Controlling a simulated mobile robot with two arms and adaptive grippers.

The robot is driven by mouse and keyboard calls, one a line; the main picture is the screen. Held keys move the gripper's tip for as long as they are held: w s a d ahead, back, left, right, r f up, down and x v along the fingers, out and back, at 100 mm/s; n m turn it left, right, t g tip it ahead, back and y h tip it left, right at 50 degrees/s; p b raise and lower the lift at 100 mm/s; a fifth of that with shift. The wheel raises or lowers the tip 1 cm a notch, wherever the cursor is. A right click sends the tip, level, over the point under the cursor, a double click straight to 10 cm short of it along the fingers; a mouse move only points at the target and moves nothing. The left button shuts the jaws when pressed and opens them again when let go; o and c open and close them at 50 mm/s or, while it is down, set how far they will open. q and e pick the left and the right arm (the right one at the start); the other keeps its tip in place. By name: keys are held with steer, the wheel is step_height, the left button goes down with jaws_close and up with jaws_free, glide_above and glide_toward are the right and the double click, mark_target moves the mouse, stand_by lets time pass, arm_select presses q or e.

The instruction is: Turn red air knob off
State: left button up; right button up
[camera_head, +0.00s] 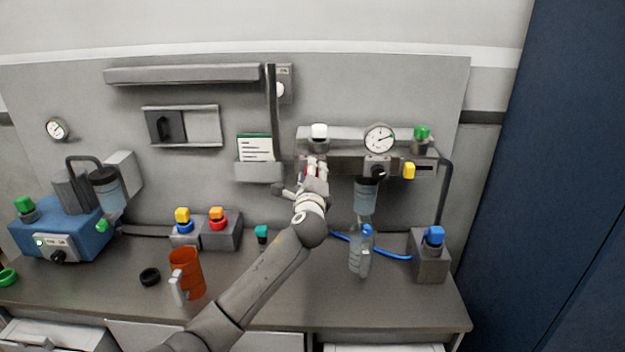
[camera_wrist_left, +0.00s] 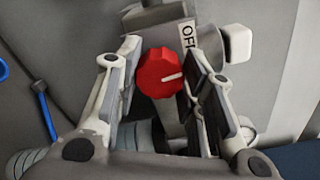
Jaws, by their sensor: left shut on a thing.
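The red air knob (camera_wrist_left: 160,74) is a ribbed red knob with a white pointer line, which points right in the left wrist view. A white OFF label (camera_wrist_left: 188,37) stands above and to the right of it, on the grey valve body. My left gripper (camera_wrist_left: 162,84) is shut on the knob, with one finger on each side. In the head view my left gripper (camera_head: 315,172) is at the back panel, left of the gauge, and mostly hides the knob. My right gripper is not in view.
Right of my gripper are a round gauge (camera_head: 379,138), a black knob (camera_head: 378,172) and a yellow knob (camera_head: 408,170). A clear bottle (camera_head: 360,258) and an orange mug (camera_head: 186,272) stand on the bench. A blue hose (camera_head: 390,254) runs to a grey box (camera_head: 430,262).

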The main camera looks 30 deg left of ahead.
arm_select(q)
steer(key=shift+f+n+b, duration=0.1)
steer(key=shift+n+b, duration=1.4)
steer(key=shift+n, duration=2.3)
steer(key=o, duration=1)
steer(key=shift+o, duration=0.2)
steer(key=v, duration=1.2)
steer(key=shift+s+a, duration=0.1)
